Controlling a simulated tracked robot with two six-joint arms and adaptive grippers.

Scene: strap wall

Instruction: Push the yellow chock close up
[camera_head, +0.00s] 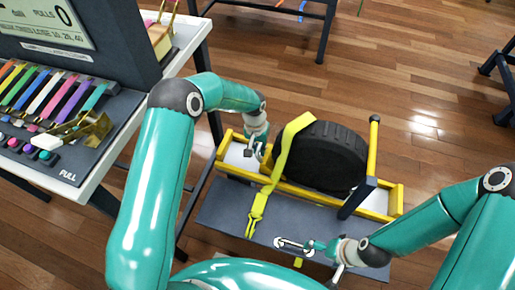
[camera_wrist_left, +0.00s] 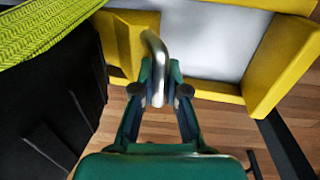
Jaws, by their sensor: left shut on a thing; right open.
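The yellow chock (camera_wrist_left: 122,45) shows in the left wrist view as a yellow block with a bent metal handle (camera_wrist_left: 157,65). It stands on the white floor of a yellow-walled tray (camera_wrist_left: 290,60), beside a black tyre (camera_wrist_left: 40,125). My left gripper (camera_wrist_left: 160,92) is shut on the handle. In the head view my left gripper (camera_head: 260,150) is at the tray's left end, left of the tyre (camera_head: 325,157); I cannot make out the chock there. My right gripper (camera_head: 322,259) is open and empty, in front of the tray.
A yellow-green strap (camera_head: 279,165) lies over the tyre and hangs at the front, with a hook end. A silver metal piece (camera_head: 292,243) lies on the grey board (camera_head: 225,212). A post with a yellow top (camera_head: 373,150) stands right of the tyre. A table with a display (camera_head: 45,25) is at left.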

